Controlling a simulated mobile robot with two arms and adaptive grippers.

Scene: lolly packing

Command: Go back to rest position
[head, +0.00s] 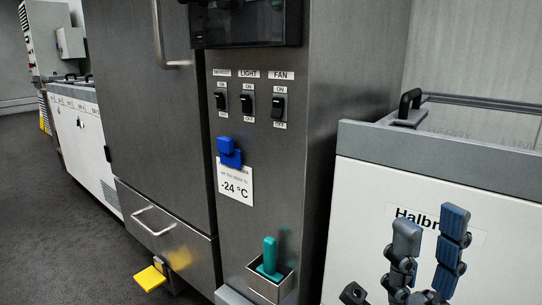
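My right gripper (430,232) shows at the lower right, its two dark blue-grey padded fingers pointing up and standing apart with nothing between them. It is in front of a white cabinet (362,190) with a label partly hidden by the fingers. My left gripper is not in the head view.
A grey metal unit (330,70) with several switches (247,104), a blue clip (229,152) and a small holder (264,287) with a teal object (269,256) stands in the middle. A yellow pedal (150,278) sticks out low. Dark floor (60,250) at left is clear.

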